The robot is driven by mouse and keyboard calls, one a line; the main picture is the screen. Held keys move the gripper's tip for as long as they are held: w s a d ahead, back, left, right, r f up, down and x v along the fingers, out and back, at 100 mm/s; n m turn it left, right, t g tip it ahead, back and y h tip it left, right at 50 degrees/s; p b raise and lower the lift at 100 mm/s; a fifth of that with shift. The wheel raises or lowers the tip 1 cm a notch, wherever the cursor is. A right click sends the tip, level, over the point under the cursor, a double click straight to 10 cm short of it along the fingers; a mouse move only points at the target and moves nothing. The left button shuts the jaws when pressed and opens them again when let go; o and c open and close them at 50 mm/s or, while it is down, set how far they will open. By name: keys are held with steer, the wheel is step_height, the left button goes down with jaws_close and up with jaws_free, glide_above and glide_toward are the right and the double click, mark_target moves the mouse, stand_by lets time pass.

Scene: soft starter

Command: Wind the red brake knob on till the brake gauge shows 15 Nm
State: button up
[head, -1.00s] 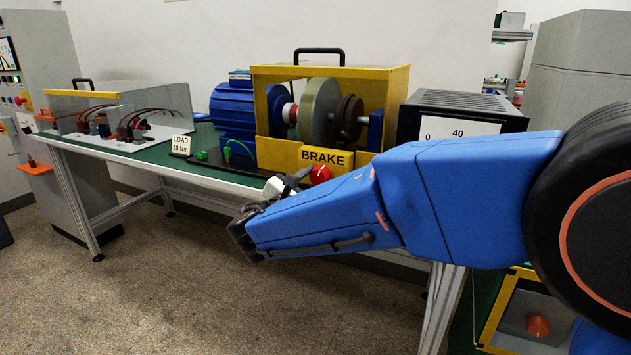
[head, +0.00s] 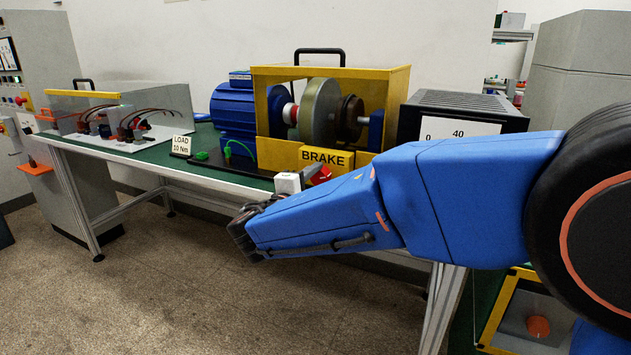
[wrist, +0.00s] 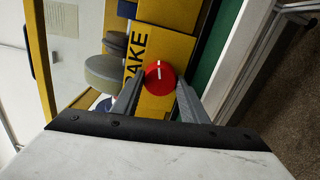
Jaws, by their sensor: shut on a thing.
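The red brake knob (head: 321,174) sits at the front of the yellow brake frame, just below the BRAKE label (head: 325,157). In the wrist view the knob (wrist: 159,76) shows a white line on its face, between my two grey fingers. My gripper (wrist: 160,88) is shut on the knob, one finger on each side. In the head view my gripper (head: 309,176) is partly hidden by my blue forearm. The brake gauge (head: 456,130) is a white panel with 0 and 40 readable; its lower part is hidden by my arm, and I cannot read a needle.
A sign (head: 181,145) left of the brake reads LOAD 10 Nm. The blue motor (head: 233,108) and the brake discs stand behind on the green bench (head: 215,170). A wiring panel (head: 120,140) is at the left. The floor in front is clear.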

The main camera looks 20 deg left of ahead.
steer(key=m, duration=0.6)
steer(key=shift+f, duration=0.1)
steer(key=m, duration=0.6)
steer(key=shift+d+m, duration=0.1)
steer(key=shift+m, duration=0.2)
stand_by(0.3)
steer(key=o, duration=1)
steer(key=shift+o, duration=0.2)
steer(key=shift+s, duration=0.15)
steer(key=s+a, duration=0.1)
steer(key=s, duration=1.6)
steer(key=shift+a, duration=0.2)
